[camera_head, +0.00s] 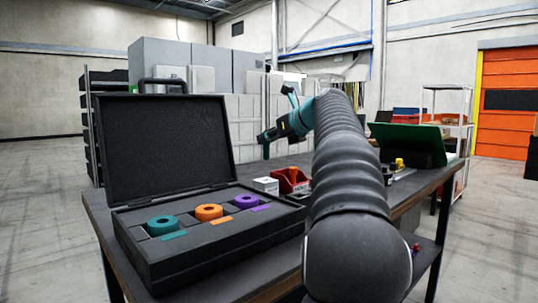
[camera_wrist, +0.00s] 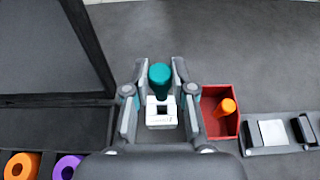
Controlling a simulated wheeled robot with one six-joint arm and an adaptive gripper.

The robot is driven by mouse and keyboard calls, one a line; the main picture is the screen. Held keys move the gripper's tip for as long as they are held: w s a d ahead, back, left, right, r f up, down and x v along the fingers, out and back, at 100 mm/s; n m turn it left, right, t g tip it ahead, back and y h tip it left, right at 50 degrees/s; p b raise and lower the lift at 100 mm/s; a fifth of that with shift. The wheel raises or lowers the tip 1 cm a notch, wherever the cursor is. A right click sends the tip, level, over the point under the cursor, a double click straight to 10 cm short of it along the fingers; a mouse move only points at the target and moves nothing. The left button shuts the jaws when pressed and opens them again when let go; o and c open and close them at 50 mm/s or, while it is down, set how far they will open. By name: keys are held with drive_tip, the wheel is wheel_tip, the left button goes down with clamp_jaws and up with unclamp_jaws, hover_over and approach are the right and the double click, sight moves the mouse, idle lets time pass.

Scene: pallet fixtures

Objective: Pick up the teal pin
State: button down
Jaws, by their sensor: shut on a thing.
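The teal pin (camera_wrist: 160,76) is held between the two fingertips of my gripper (camera_wrist: 160,70) in the wrist view. In the head view, the pin (camera_head: 265,151) hangs below my gripper (camera_head: 269,136), above the table and clear of the surface. The fingers are shut on the pin. Part of its shaft is hidden between the fingers.
The open black case (camera_head: 200,256) on the table (camera_head: 97,211) holds teal (camera_head: 162,226), orange (camera_head: 208,212) and purple (camera_head: 245,201) rings. A white block (camera_head: 265,185) and a red bin (camera_head: 298,186) with an orange pin (camera_wrist: 228,106) stand nearby. A green panel (camera_head: 409,142) is at right.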

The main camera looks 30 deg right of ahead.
wheel_tip(320, 180, up, 7)
drive_tip(key=shift+f, duration=0.15)
drive_tip(key=shift+r, duration=0.5)
